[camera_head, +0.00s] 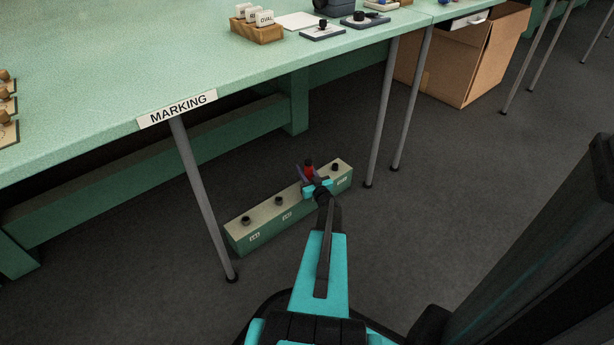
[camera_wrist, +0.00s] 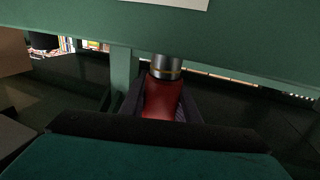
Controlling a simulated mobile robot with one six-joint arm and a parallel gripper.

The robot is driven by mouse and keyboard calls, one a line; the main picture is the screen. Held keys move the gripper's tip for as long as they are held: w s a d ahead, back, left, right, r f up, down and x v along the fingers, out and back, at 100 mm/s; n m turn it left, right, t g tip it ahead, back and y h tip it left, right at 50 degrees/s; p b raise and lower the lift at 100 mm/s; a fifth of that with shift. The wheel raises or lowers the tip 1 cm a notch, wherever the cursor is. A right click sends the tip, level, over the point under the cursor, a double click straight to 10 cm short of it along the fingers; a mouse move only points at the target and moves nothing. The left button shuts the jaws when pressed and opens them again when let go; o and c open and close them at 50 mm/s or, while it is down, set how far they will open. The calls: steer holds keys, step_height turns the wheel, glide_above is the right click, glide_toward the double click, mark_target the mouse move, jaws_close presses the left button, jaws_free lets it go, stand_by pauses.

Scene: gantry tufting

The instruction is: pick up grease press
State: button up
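A red tool, which looks like the grease press (camera_head: 309,171), stands at the green rack (camera_head: 262,230) on the floor under the marking bench. It has a dark top in the head view. In the wrist view the press (camera_wrist: 162,100) has a red body below a silver collar with a yellow ring. My gripper (camera_head: 313,176) is at the press, with one dark finger on each side of the red body. In the wrist view my gripper (camera_wrist: 162,108) has its fingers close along both sides. I cannot tell whether they press on it. The lower end of the press is hidden.
The rack has several dark sockets in a row. The marking bench (camera_head: 110,85) overhangs it, with grey legs (camera_head: 202,195) on both sides. A cardboard box (camera_head: 475,60) stands at the back right. The floor right of the rack is clear.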

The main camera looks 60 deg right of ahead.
steer(key=shift+a, duration=0.1)
jaws_close()
steer(key=shift+w+r, duration=0.1)
steer(key=shift+r+p, duration=0.4)
steer(key=shift+r, duration=0.15)
steer(key=s+a+r+p, duration=0.2)
steer(key=s+p, duration=0.1)
steer(key=s, duration=0.4)
steer(key=s+a+r+p, duration=0.1)
steer(key=s+a+p, duration=0.2)
steer(key=s, duration=0.5)
steer(key=shift+a+r, duration=0.15)
steer(key=shift+r, duration=0.2)
steer(key=shift+s, duration=0.1)
